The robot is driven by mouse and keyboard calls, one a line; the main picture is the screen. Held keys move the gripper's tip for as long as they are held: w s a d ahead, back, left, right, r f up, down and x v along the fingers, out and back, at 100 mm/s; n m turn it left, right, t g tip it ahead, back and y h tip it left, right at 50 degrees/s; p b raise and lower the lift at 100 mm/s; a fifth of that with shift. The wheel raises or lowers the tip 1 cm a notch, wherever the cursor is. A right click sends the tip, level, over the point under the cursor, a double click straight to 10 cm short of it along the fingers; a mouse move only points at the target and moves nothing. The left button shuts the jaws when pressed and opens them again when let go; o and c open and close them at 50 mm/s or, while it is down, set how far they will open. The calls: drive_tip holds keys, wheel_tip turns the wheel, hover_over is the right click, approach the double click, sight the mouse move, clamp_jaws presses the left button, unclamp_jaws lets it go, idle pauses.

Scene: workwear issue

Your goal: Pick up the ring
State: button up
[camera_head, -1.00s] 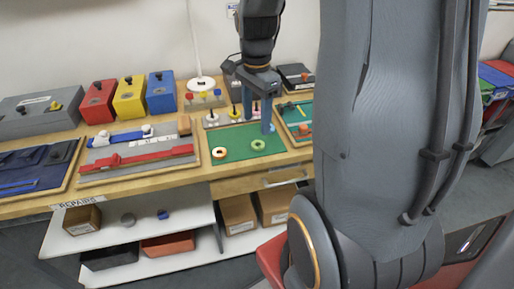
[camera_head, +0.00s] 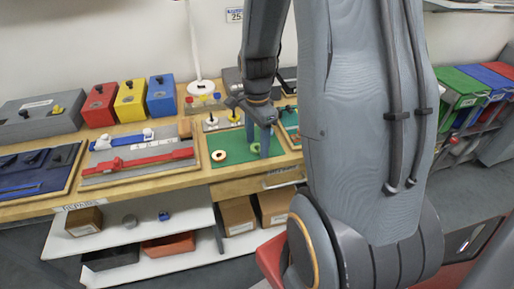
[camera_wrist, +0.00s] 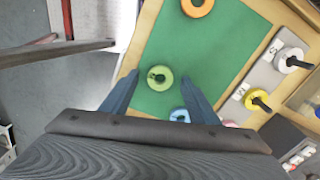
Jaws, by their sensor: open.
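A green ring (camera_wrist: 160,78) lies flat on the green mat (camera_wrist: 222,55). It also shows in the head view (camera_head: 255,148), partly hidden by my fingers. An orange ring (camera_head: 219,155) lies on the mat to its left; it is cut by the top edge of the wrist view (camera_wrist: 198,6). A blue ring (camera_wrist: 180,115) shows near my right finger in the wrist view. My gripper (camera_wrist: 158,88) is open and empty. Its fingers point down at the mat, one to each side of the green ring in the wrist view. I cannot tell the exact height gap.
Next to the mat, a grey board with pegs holds a yellow ring (camera_wrist: 259,101) and a white ring (camera_wrist: 291,59). To the left in the head view is a tray with a red bar (camera_head: 140,161). Red, yellow and blue boxes (camera_head: 161,94) stand behind.

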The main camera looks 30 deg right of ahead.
drive_tip(key=shift+c, duration=0.5)
drive_tip(key=c, duration=1)
drive_tip(key=shift+r, duration=0.15)
